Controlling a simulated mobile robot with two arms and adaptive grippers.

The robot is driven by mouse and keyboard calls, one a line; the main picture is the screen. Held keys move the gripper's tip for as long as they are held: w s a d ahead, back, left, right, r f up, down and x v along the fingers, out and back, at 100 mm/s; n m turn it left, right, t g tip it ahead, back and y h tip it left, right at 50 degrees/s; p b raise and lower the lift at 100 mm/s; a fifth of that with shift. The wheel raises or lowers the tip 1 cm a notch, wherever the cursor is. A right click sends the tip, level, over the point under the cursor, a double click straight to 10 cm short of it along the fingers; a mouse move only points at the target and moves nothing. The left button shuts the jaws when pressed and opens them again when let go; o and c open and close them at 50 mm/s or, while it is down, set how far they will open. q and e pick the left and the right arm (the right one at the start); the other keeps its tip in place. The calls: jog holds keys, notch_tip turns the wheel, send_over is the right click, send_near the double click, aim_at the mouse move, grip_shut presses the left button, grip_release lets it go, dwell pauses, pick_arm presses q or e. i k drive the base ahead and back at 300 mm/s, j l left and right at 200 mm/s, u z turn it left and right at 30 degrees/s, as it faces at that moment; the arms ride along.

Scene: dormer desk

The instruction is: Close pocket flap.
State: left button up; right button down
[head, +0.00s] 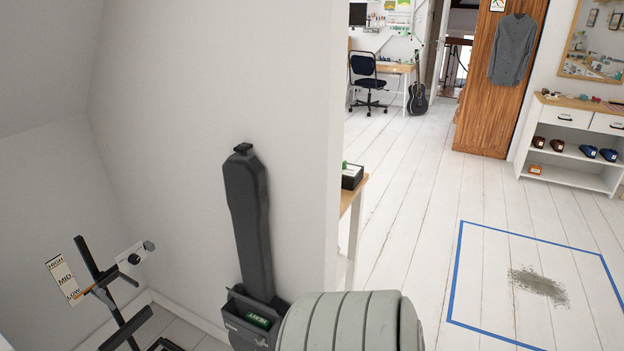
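A dark grey gig bag (249,215) stands upright against the white wall, left of the wall's end. Its front pocket (243,325) is at the bottom of the view, and its top looks open. A small green packet (258,320) with white lettering shows in the pocket mouth. A large grey ribbed rounded shape hides the area right of the pocket. Neither of my grippers is in view.
A black stand (110,290) is left of the bag, near a HIGH/MID/LOW label (63,279). A wooden-topped table (351,190) with a black box (352,176) is beyond the wall's end. Blue tape (455,270) outlines a stained floor area at right; the floor around it is clear.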

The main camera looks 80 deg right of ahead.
aim_at(239, 292)
jog(key=z, duration=1.85)
